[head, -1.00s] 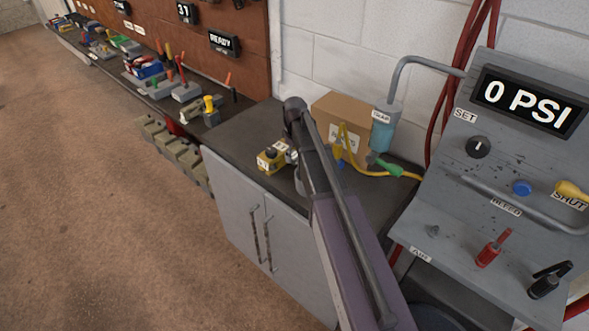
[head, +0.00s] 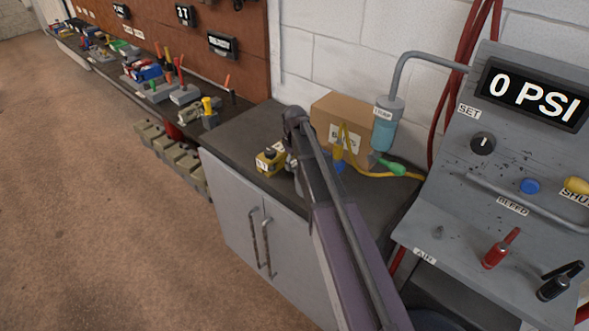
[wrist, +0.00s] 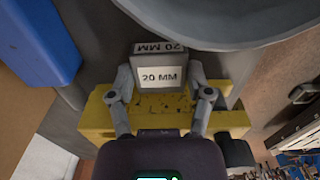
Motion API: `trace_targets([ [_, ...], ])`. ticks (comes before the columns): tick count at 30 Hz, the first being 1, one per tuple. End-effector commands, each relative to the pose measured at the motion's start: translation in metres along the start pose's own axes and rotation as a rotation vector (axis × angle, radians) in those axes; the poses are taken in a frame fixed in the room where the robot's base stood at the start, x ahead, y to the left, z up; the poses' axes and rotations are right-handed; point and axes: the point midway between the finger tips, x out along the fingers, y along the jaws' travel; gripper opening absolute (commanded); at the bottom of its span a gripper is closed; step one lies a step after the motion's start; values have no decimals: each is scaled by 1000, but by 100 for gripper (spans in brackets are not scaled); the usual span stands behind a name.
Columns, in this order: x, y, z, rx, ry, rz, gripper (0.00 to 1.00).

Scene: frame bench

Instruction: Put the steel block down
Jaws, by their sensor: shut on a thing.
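The steel block (wrist: 160,82), grey with white "20 MM" labels, sits between my gripper's (wrist: 165,88) two fingers in the wrist view. The fingers are shut on its sides. A yellow fixture (wrist: 100,112) with dark specks lies behind or under the block; I cannot tell whether they touch. In the head view my gripper is at the dark bench top (head: 245,128), just right of a yellow block-like thing with a black top (head: 270,161). My arm hides most of the gripper there, and the steel block cannot be made out.
A cardboard box (head: 335,108) and a blue-filled canister (head: 385,130) stand behind my arm. A yellow hose (head: 375,173) with a green fitting lies to the right. The grey 0 PSI panel (head: 510,150) stands at right. A blue thing (wrist: 38,45) shows in the wrist view.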

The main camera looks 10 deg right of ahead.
Motion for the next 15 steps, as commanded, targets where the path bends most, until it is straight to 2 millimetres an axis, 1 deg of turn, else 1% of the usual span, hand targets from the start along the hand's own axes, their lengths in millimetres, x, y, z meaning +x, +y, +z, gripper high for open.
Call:
trace_targets([
  [1,7,0,0,0,0,0,4],
  [4,11,0,0,0,0,0,4],
  [15,11,-1,0,-1,0,0,4],
])
